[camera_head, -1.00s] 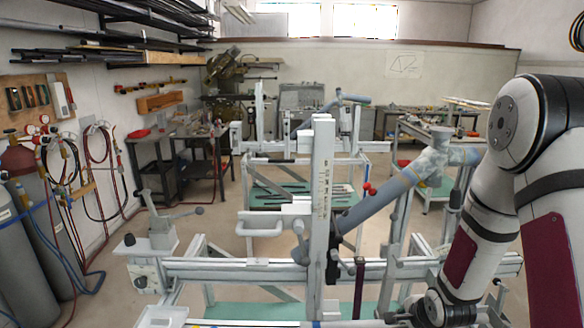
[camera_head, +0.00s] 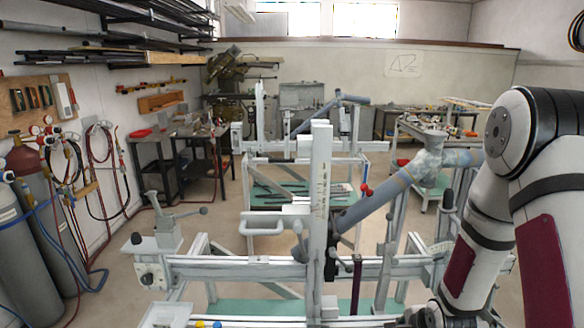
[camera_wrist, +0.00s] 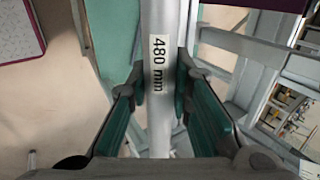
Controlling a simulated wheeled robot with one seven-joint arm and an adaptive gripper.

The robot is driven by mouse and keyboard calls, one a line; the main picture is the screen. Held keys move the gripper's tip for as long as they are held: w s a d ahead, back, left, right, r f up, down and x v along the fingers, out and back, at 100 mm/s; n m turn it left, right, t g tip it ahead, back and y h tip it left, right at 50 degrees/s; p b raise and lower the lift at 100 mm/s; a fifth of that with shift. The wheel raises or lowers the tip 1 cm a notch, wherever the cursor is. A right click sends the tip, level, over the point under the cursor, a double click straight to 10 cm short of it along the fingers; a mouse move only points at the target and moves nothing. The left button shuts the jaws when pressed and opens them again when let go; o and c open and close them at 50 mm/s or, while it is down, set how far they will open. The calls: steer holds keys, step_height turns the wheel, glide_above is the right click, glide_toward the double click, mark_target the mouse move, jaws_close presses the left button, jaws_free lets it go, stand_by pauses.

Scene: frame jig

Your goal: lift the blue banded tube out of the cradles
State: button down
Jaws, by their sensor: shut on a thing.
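A long grey tube (camera_wrist: 160,118) runs up the middle of the wrist view, with a white "480 mm" label on it. My gripper (camera_wrist: 160,84) is shut on this tube, with one dark green finger on each side at the label. In the head view, my gripper (camera_head: 425,317) is low, at the bottom edge. Small blue and yellow marks show at the bottom edge, left of the jig's upright. The tube's ends and the cradles are not clear, so I cannot tell whether the tube is resting on them.
A pale jig frame (camera_head: 225,270) with a tall upright (camera_head: 319,200) stands in front of me. A slanted blue-grey tube (camera_head: 375,207) crosses behind the upright. Gas cylinders (camera_head: 35,250) stand at the left, with a dark bench (camera_head: 150,150) behind them. Open floor lies between.

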steer(key=shift+r+p, duration=1.05)
steer(key=shift+r, duration=4)
steer(key=s+r, duration=0.6)
steer(key=s, duration=0.2)
steer(key=shift+r, duration=0.4)
